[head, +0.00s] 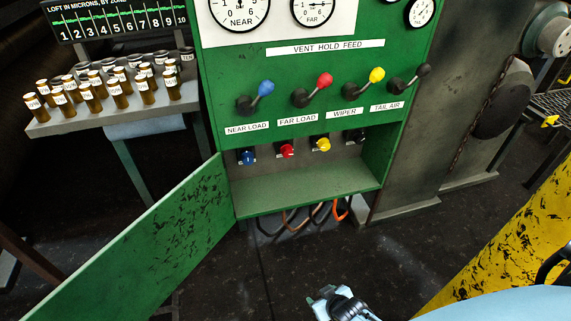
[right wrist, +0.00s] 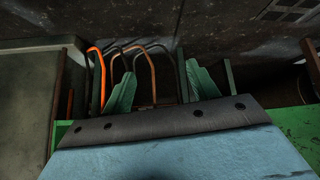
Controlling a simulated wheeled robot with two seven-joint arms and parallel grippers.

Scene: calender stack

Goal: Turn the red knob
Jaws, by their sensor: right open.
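The red knob (head: 286,150) sits in the open lower recess of the green cabinet (head: 225,85), between a blue knob (head: 248,156) and a yellow knob (head: 321,145). A separate lever with a red ball (head: 325,80) is above it, over the label FAR LOAD. My right gripper (head: 330,293) is low at the bottom of the head view, below and in front of the cabinet, well apart from the red knob. In the right wrist view its two green fingers (right wrist: 162,85) are spread with nothing between them. The red knob does not show there. My left gripper is not in view.
The cabinet's green door (head: 150,245) hangs open to the left. Orange and dark hoses (head: 340,210) loop below the cabinet. A shelf (head: 110,118) with several bottles stands left. A yellow post (head: 510,235) is at right. The floor before the cabinet looks clear.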

